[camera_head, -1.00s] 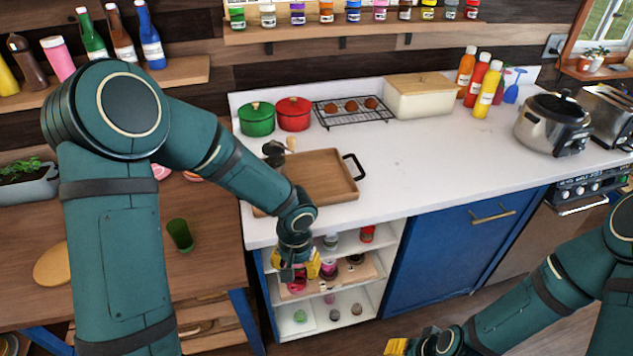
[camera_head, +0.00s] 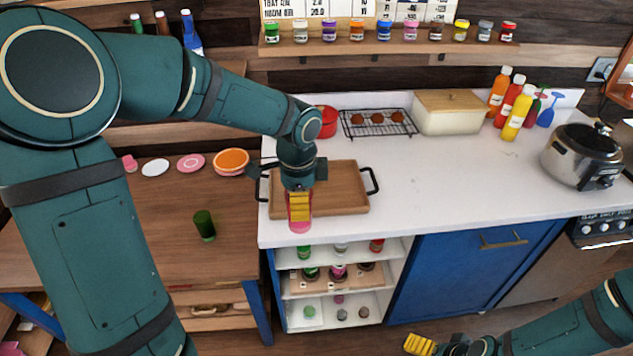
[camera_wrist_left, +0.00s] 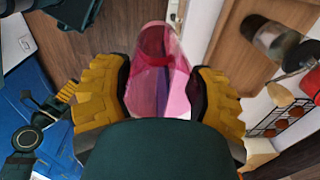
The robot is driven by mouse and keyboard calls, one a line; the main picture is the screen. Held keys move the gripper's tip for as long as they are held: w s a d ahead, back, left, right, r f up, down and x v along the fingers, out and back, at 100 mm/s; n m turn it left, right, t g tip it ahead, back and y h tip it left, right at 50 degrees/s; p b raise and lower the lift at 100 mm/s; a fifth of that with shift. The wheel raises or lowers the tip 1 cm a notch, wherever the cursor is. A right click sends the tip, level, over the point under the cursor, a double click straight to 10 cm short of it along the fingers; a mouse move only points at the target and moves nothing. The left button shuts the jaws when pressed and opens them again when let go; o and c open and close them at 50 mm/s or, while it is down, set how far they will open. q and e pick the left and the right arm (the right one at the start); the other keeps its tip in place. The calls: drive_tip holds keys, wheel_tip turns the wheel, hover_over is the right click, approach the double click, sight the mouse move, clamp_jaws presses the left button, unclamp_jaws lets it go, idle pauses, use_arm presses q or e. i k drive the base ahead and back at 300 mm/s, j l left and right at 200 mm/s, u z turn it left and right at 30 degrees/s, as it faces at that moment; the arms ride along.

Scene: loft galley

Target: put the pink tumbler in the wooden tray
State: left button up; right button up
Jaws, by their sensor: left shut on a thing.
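The pink tumbler (camera_head: 301,224) is translucent and held in my left gripper (camera_head: 299,208), near the front edge of the wooden tray in the head view. The left wrist view shows the tumbler (camera_wrist_left: 158,75) between the yellow fingers of my left gripper (camera_wrist_left: 160,95). The wooden tray (camera_head: 340,185) is a flat brown tray with black handles on the white counter. My left gripper and wrist hide part of its left side. My right gripper (camera_head: 420,345) is low at the bottom of the head view, away from the tray; its opening is unclear.
A cooling rack (camera_head: 378,123) and a red pot (camera_head: 327,121) stand behind the tray. A green tumbler (camera_head: 204,226) stands on the wooden table at left. Open shelves (camera_head: 330,285) with jars lie below.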

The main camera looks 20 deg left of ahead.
sight(338, 188)
drive_tip(key=i, duration=0.95)
